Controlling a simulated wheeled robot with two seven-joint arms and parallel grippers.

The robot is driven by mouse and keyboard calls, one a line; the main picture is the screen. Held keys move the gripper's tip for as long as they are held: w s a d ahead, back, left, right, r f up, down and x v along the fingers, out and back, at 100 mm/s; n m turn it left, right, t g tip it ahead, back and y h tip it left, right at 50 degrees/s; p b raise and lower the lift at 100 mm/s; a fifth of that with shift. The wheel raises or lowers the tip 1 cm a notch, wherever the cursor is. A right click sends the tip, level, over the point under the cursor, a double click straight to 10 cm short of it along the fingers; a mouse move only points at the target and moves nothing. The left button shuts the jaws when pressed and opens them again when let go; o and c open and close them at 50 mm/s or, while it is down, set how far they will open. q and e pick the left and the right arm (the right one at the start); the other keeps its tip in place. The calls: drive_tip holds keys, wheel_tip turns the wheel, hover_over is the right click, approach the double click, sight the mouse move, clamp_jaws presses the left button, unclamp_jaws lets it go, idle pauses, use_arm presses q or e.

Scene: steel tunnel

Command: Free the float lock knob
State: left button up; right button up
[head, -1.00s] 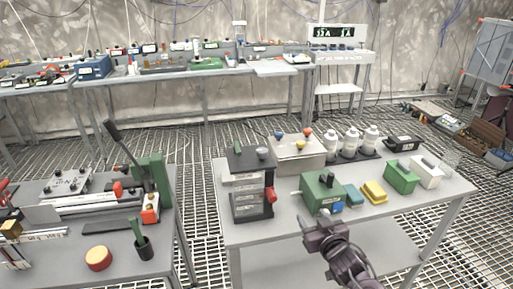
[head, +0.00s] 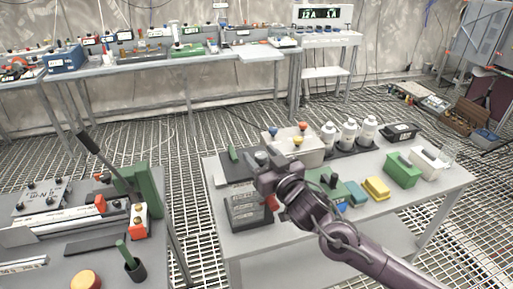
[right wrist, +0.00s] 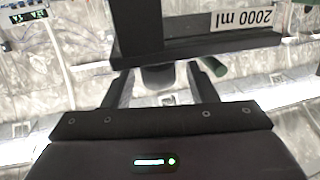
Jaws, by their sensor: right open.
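A dark grey box-like unit (head: 243,208) stands at the left end of the middle table. On its top are a green handle (head: 233,153) and a grey round knob (head: 261,157). My right gripper (head: 265,172) is at the unit's upper right side and hides part of it. In the right wrist view, my right gripper's fingers (right wrist: 158,88) are open, with a grey rounded part (right wrist: 158,76) in the gap between them; I cannot tell whether they touch it. My left gripper is out of view.
A green box (head: 325,183), yellow block (head: 376,188) and white bottles (head: 348,133) stand to the right on the same table. A second table with a long black lever (head: 100,155) is at the left. A grated floor gap lies between the tables.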

drive_tip(key=shift+w+a, duration=0.35)
drive_tip(key=shift+w, duration=0.25)
drive_tip(key=shift+w+a, duration=0.1)
drive_tip(key=shift+w, duration=0.25)
drive_tip(key=shift+w+a, duration=0.15)
drive_tip(key=shift+w, duration=0.05)
drive_tip(key=c, duration=1)
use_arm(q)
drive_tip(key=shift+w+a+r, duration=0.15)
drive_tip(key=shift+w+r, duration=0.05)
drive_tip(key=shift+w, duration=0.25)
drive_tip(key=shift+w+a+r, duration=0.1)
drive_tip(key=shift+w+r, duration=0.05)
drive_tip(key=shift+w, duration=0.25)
use_arm(e)
drive_tip(key=shift+o, duration=0.2)
